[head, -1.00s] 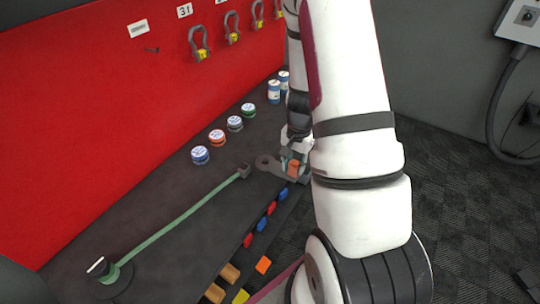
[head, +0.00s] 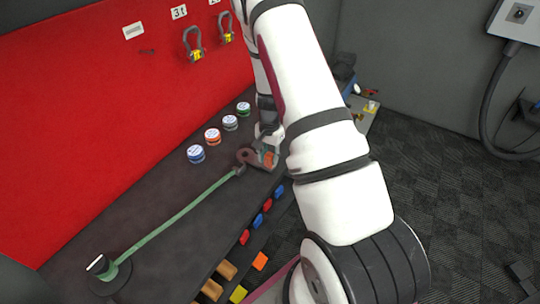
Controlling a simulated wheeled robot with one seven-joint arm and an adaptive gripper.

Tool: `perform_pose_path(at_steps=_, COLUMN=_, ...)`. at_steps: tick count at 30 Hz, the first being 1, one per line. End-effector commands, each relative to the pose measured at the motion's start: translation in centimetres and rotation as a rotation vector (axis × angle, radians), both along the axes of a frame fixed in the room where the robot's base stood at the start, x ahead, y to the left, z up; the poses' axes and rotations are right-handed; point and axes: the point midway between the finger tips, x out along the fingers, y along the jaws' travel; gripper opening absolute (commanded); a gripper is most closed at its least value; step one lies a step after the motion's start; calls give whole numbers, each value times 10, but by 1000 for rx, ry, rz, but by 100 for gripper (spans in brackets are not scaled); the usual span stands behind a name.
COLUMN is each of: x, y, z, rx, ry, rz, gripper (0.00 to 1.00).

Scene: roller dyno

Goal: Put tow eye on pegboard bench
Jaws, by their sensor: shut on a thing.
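The tow eye (head: 246,157) is a dark grey-brown piece with a ring at its left end. It is at the right part of the dark bench top (head: 165,215), in front of the red pegboard (head: 90,120). My gripper (head: 267,156) is shut on its right end, with an orange part showing between the fingers. My arm hides part of the gripper. I cannot tell whether the tow eye touches the bench top.
Several small round tins (head: 212,136) stand in a row behind the tow eye. A green strap (head: 175,218) runs from a round black base (head: 108,275) towards it. Shackles (head: 193,45) hang on the pegboard. Coloured blocks (head: 258,221) line the bench's front side.

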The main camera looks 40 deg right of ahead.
Motion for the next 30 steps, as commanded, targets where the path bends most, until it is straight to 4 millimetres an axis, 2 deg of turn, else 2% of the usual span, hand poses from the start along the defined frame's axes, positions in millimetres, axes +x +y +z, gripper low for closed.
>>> perform_pose_path(at_steps=9, x=1, y=0, z=-3, rx=-1, ry=-1, rz=0, gripper=0)
perform_pose_path(at_steps=10, x=0, y=0, z=-3, rx=0, ry=0, rz=1, gripper=36)
perform_pose_path(at_steps=12, x=0, y=0, z=-3, rx=0, ry=0, rz=1, gripper=50)
perform_pose_path(at_steps=23, x=0, y=0, z=1, rx=-1, ry=-1, rz=1, gripper=50)
perform_pose_path(at_steps=26, x=1, y=0, z=9, rx=0, ry=-2, rz=1, gripper=50)
perform_pose_path(at_steps=30, x=2, y=0, z=31, rx=-1, ry=-5, rz=2, gripper=50)
